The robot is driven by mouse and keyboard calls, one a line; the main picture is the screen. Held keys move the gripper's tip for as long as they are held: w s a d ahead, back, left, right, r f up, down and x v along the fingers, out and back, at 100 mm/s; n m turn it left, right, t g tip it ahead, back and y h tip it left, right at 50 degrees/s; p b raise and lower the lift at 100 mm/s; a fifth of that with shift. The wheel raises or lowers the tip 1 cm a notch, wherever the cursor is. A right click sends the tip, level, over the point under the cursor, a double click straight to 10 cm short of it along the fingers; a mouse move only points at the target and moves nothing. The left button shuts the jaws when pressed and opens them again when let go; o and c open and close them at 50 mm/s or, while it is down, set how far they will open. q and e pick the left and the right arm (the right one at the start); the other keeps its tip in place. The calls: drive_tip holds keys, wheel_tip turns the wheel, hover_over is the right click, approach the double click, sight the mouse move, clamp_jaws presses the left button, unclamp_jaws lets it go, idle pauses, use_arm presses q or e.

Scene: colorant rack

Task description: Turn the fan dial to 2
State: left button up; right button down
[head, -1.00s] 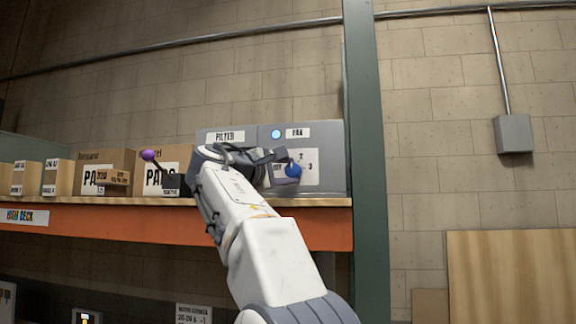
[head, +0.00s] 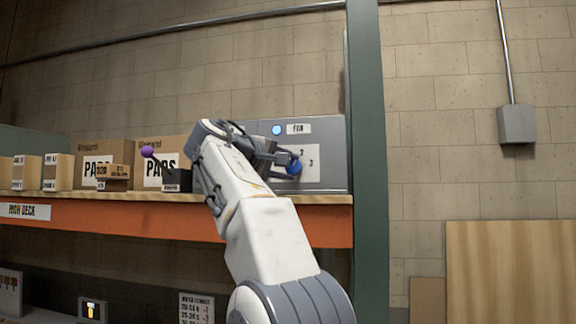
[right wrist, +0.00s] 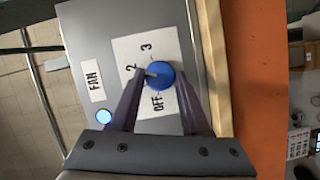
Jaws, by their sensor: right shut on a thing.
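The blue fan dial (head: 295,167) is on the grey control panel (head: 331,135), on a white plate (head: 315,150) with numbers. In the right wrist view the blue dial (right wrist: 160,75) has a small grey pointer mark on the side facing the 2. OFF, 2 and 3 are readable around it; any 1 is not visible. My right gripper (head: 290,160) is shut on the dial, with one finger on each side, as the wrist view (right wrist: 162,80) also shows. My left gripper is not in view.
A blue lamp (head: 277,130) and FAN label (head: 298,129) sit above the dial. Left of my arm, a purple-knobbed lever (head: 147,151) and cardboard boxes (head: 92,165) stand on the orange-edged shelf (head: 150,218). A green post (head: 367,150) rises right of the panel.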

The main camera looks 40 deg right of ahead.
drive_tip(key=shift+c, duration=1.9)
unclamp_jaws()
drive_tip(key=f+b+v, duration=0.1)
drive_tip(key=v, duration=0.9)
drive_tip(key=shift+a+r+b, duration=0.25)
drive_tip(key=shift+r+b, duration=0.1)
drive_tip(key=shift+r, duration=0.1)
